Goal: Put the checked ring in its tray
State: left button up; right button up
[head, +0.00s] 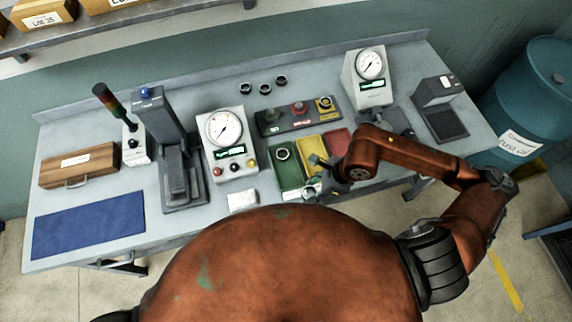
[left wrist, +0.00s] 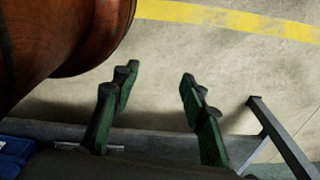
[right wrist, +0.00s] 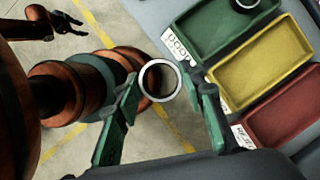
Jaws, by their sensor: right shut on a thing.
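My right gripper (right wrist: 163,82) is shut on a metal ring (right wrist: 160,62), held between the fingertips with its opening facing the camera. In the right wrist view the ring hangs beside the trays, apart from them. In the head view my right gripper (head: 313,186) is low at the front of the trays. The green tray (head: 290,178) holds one dark ring (head: 283,154). The yellow tray (head: 311,156) and red tray (right wrist: 295,110) look empty. My left gripper (left wrist: 160,76) is open and empty over the floor, in the left wrist view.
Several dark rings stand at the back, such as one (head: 280,81). A button panel (head: 298,118) lies behind the trays. Dial gauges (head: 223,130) and (head: 369,66) stand either side. A blue mat (head: 88,222) lies front left and a wooden case (head: 80,165) behind it.

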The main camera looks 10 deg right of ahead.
jog(key=shift+s+a+r+m+t, duration=0.15)
jog(key=shift+s+a+r+m, duration=0.15)
jog(key=shift+m, duration=0.25)
jog(key=shift+s+a+r+m+t, duration=0.15)
jog(key=shift+s+r+m, duration=0.2)
jog(key=shift+m, duration=0.2)
jog(key=shift+s+r+m+p, duration=0.15)
jog(key=shift+m+p, duration=0.15)
jog(key=b, duration=0.4)
send_near(287, 176)
jog(key=shift+a+f+m+h, duration=0.15)
jog(key=shift+a+f, duration=0.15)
jog(key=shift+a, duration=0.25)
jog(key=shift+a+f+m+h, duration=0.15)
jog(key=shift+a+f, duration=0.15)
jog(key=shift+a, duration=0.3)
jog(key=shift+w+a+f, duration=0.1)
jog(key=shift+w+f, duration=0.45)
jog(key=shift+f, duration=0.15)
notch_tip(287, 176, down, 2)
jog(key=shift+s+f+p, duration=0.1)
jog(key=shift+f+p, duration=0.05)
jog(key=shift+p, duration=0.15)
jog(key=shift+f, duration=0.25)
pick_arm(q)
jog(key=s+f, duration=0.2)
jog(key=shift+s+f, duration=0.1)
jog(key=shift+f, duration=0.25)
